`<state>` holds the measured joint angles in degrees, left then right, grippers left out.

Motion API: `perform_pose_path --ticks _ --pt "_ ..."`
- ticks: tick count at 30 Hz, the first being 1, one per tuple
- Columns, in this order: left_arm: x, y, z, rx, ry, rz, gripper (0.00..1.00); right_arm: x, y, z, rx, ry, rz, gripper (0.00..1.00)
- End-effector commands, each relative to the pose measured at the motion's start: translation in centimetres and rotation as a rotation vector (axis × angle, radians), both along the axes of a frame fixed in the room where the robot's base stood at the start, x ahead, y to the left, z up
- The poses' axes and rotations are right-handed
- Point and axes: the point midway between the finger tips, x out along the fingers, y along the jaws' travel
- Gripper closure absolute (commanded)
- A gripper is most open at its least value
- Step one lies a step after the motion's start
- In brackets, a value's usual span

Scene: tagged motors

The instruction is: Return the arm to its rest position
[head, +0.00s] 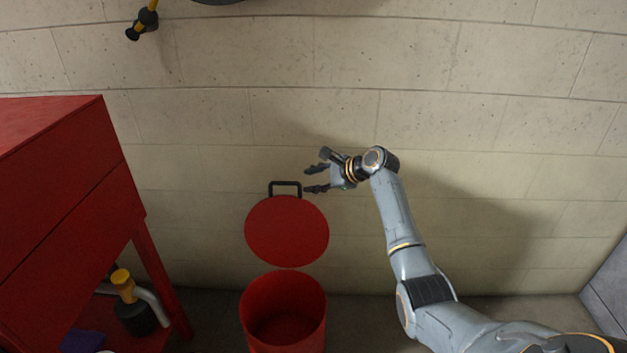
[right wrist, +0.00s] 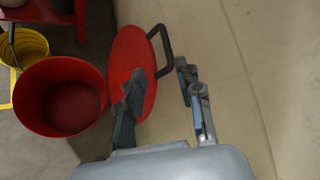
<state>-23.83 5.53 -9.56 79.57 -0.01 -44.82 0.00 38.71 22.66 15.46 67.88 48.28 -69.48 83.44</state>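My right arm (head: 400,220) reaches up from the lower right in the head view. Its gripper (head: 308,180) is open and empty, with its fingers apart, just right of the black handle (head: 285,184) of a red lid (head: 287,231). The lid stands raised behind an open red bin (head: 283,342). In the right wrist view, the gripper fingers (right wrist: 160,82) are spread with nothing between them; the lid (right wrist: 125,62) and handle (right wrist: 163,48) lie beyond them. My left gripper is in neither view.
A red cabinet (head: 60,190) stands at the left, with a yellow-topped dark item (head: 133,305) on its lower shelf. A pale block wall (head: 480,130) is behind the arm. A yellow bucket (right wrist: 28,48) stands beside the bin (right wrist: 62,95) in the right wrist view. Floor right of the bin looks clear.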

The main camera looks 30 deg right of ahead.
Motion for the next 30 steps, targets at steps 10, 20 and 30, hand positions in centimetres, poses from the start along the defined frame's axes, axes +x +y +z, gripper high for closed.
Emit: perform_pose_path --ticks 10,20,30 --pt "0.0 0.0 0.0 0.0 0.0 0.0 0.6 0.0 0.1 -0.1 -0.004 0.001 0.003 0.64" --pt "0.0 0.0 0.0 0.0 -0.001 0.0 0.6 -8.7 6.2 -11.1 -0.494 0.082 0.353 0.64" --pt "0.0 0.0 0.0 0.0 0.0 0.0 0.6 -27.4 15.3 -19.8 -1.097 0.092 1.042 0.64"
